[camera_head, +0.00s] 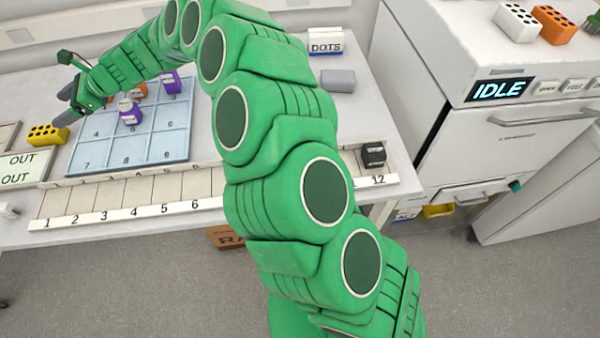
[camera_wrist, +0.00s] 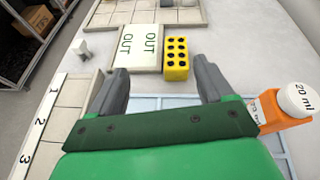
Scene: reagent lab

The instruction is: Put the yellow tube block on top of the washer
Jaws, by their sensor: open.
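The yellow tube block (camera_head: 47,134) sits on the table at the far left, by the OUT card. In the wrist view the yellow block (camera_wrist: 177,60) shows its top holes, beside the OUT card and beyond my fingers. My gripper (camera_head: 64,106) is open and empty, just above and right of the block in the head view; in the wrist view its fingers (camera_wrist: 160,76) are spread apart, short of the block. The white machine with the IDLE display, apparently the washer (camera_head: 455,45), stands at the right. Its top holds a white block (camera_head: 517,22) and an orange block (camera_head: 553,24).
A blue numbered grid tray (camera_head: 88,157) holds purple-labelled bottles. A numbered strip (camera_head: 120,213) runs along the front edge, with a dark block (camera_head: 373,155) near 12. An orange bottle with a white cap (camera_wrist: 290,108) is close to my right finger. The washer top's front left is clear.

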